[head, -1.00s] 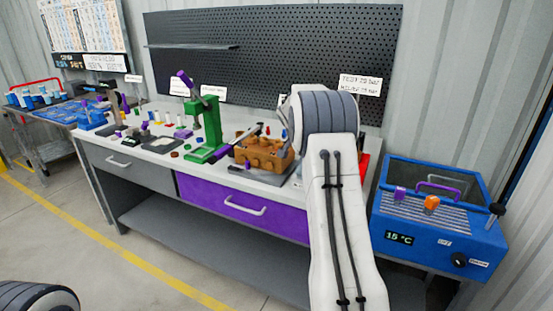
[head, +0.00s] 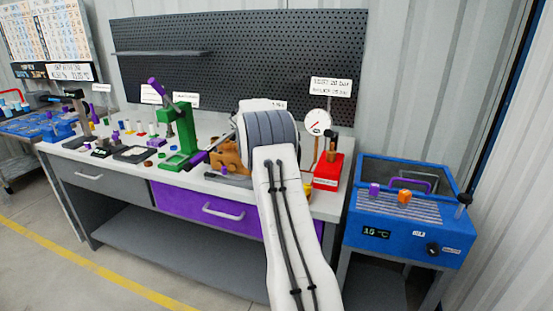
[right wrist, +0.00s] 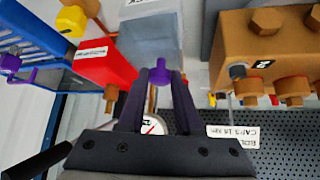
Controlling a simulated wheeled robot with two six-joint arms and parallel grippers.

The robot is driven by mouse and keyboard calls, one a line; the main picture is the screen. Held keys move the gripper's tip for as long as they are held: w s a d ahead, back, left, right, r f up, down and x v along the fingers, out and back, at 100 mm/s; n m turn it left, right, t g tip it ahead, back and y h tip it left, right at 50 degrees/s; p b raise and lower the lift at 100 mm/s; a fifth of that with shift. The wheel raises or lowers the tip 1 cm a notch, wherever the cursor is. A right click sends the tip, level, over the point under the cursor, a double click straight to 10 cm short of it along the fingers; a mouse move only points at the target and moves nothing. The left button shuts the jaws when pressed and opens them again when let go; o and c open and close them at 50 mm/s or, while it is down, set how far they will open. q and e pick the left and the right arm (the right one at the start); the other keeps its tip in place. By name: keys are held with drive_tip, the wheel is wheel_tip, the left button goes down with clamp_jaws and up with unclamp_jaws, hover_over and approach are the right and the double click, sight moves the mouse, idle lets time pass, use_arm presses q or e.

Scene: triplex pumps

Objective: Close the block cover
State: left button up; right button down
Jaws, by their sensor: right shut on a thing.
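The brown pump block (head: 228,157) stands on the bench, mostly hidden behind my right arm in the head view. It also shows at the upper right of the right wrist view (right wrist: 262,50), with hex bolts on it. A grey block-shaped part (right wrist: 150,38), which may be the block cover, is beside it there. A purple knob (right wrist: 160,66) sticks out from the grey part. My right gripper (right wrist: 160,80) is shut on this purple knob, with a finger on either side. Its fingers are hidden in the head view. My left gripper is out of view.
A green press (head: 180,135) with a purple lever stands left of the brown block. A red unit (head: 327,172) with a gauge (head: 317,122) stands right of my arm. A blue bath (head: 410,225) is farther right. The purple drawer (head: 205,212) is shut.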

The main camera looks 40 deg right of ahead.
drive_tip(key=c, duration=0.6)
unclamp_jaws()
drive_tip(key=shift+a+f, duration=0.1)
drive_tip(key=shift+f, duration=0.1)
drive_tip(key=shift+r, duration=0.1)
drive_tip(key=shift+r, duration=0.15)
drive_tip(key=b+v, duration=0.1)
drive_tip(key=v, duration=0.9)
drive_tip(key=shift+a, duration=0.1)
